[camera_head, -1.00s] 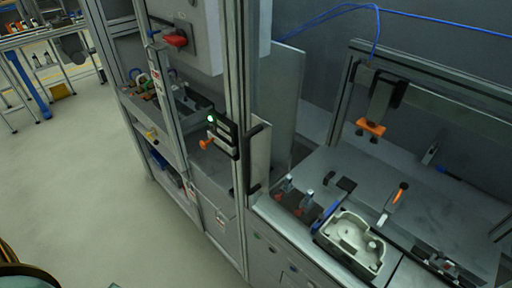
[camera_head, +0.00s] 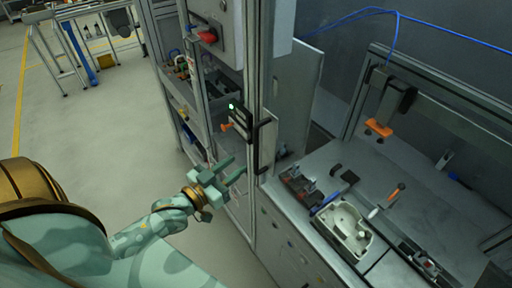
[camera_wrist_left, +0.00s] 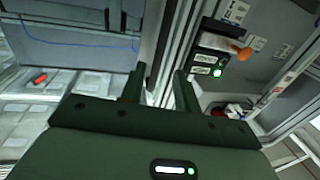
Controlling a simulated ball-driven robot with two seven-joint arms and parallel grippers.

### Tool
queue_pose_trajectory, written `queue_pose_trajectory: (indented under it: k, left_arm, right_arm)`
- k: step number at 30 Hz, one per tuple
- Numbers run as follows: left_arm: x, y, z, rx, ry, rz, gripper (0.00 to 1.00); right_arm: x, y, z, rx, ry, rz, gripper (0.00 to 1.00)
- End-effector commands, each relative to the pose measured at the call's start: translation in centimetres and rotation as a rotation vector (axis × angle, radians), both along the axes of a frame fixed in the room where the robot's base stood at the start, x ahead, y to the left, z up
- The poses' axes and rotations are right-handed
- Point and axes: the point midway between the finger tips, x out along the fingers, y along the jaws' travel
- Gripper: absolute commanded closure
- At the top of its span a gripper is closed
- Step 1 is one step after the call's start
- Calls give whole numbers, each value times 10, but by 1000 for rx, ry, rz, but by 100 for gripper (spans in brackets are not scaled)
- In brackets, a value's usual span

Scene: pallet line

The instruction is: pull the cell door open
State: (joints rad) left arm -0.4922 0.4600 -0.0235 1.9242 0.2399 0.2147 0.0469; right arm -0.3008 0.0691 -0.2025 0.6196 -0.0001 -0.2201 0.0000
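A black bracket-shaped handle (camera_head: 257,148) stands upright on a metal post beside a pale plate, left of the work cell. A grey panel (camera_head: 296,95) stands behind it; I cannot tell whether this is the cell door. My left gripper (camera_head: 238,166) points at the post just left of and below the handle, fingers apart and nothing visibly held. In the left wrist view the open fingers (camera_wrist_left: 160,70) have upright metal profiles beyond the gap; contact is unclear. A black latch unit with a green light and orange knob (camera_head: 227,126) sits left of the handle. My right gripper is out of view.
A bench with a pale casting in a fixture (camera_head: 344,230) and small clamps lies right of the post. An orange-ended tool (camera_head: 378,128) hangs above it. A cabinet with a red switch (camera_head: 207,37) stands at the back.

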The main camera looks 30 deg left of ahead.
Motion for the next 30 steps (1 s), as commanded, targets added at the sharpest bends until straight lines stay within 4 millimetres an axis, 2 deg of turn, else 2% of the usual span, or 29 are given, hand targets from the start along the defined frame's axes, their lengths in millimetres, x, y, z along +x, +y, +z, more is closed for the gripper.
queue_pose_trajectory:
  k: [3, 10, 15, 24, 27, 28, 30]
  left_arm:
    - [31, -6, 3, 0, -3, 1, 68]
    - [74, -15, 1, 1, -1, 0, 68]
    - [88, -18, 0, 1, 1, 0, 68]
    - [90, -18, -1, 1, 2, 0, 68]
    - [90, -18, 0, 1, 2, 0, 96]
    - [90, -18, 0, 1, 2, 0, 100]
    - [90, -18, 0, 1, 2, 0, 100]
  right_arm:
    - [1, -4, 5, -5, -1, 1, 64]
    - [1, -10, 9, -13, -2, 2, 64]
    - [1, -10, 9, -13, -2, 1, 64]
    - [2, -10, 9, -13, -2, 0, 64]
    - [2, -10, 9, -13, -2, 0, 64]
    - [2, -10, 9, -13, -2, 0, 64]
    - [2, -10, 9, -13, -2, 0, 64]
